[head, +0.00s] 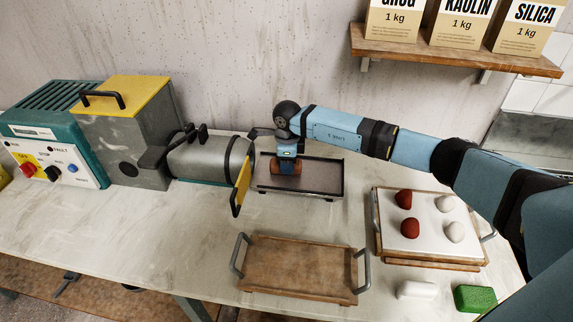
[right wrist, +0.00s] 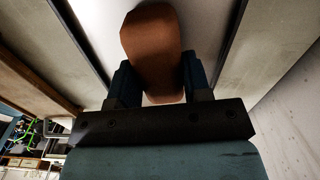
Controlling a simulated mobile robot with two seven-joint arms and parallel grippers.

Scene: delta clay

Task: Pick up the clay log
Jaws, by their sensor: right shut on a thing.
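The clay log (head: 286,168) is a reddish-brown lump over the dark metal tray (head: 322,180) at the outlet of the machine. My right gripper (head: 287,157) reaches down onto it from above. In the right wrist view the clay log (right wrist: 152,45) sits between the two fingers of my right gripper (right wrist: 160,82), which are shut on it. I cannot tell whether the log touches the tray or is slightly above it. My left gripper is not in view.
The machine (head: 130,130), with a yellow plate (head: 242,187) at its end, stands left of the tray. An empty wooden tray (head: 300,268) lies in front. A board (head: 430,210) with red and white lumps, a white roll (head: 417,290) and a green block (head: 475,297) are at right.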

